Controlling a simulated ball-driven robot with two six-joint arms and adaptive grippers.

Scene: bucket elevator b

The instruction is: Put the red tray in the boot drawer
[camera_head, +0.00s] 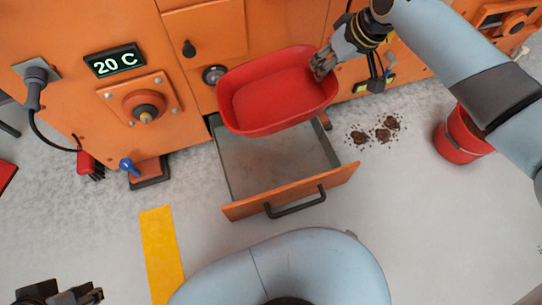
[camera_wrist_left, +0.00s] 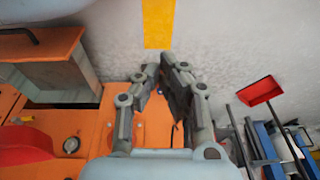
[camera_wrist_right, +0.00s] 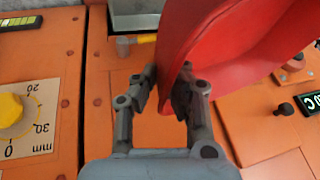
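The red tray (camera_head: 272,92) hangs in the air, tilted, above the back part of the open boot drawer (camera_head: 310,188). My right gripper (camera_head: 322,68) is shut on the tray's right rim in the head view. The tray's wall (camera_wrist_right: 215,55) runs between the fingers (camera_wrist_right: 168,88) in the right wrist view. The drawer is pulled out, with a grey interior and a black handle; the tray hides its back part. It also shows in the left wrist view (camera_wrist_left: 40,45). My left gripper (camera_head: 72,294) is at the bottom left, away from both; its fingertips (camera_wrist_left: 160,66) look together and empty.
The orange machine (camera_head: 180,60) stands behind the drawer. A red bucket (camera_head: 458,140) and dark spilled material (camera_head: 382,134) are on the floor to the right. A blue-knobbed pedal box (camera_head: 150,173) and a yellow floor strip (camera_head: 160,250) are left. Floor before the drawer's right is clear.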

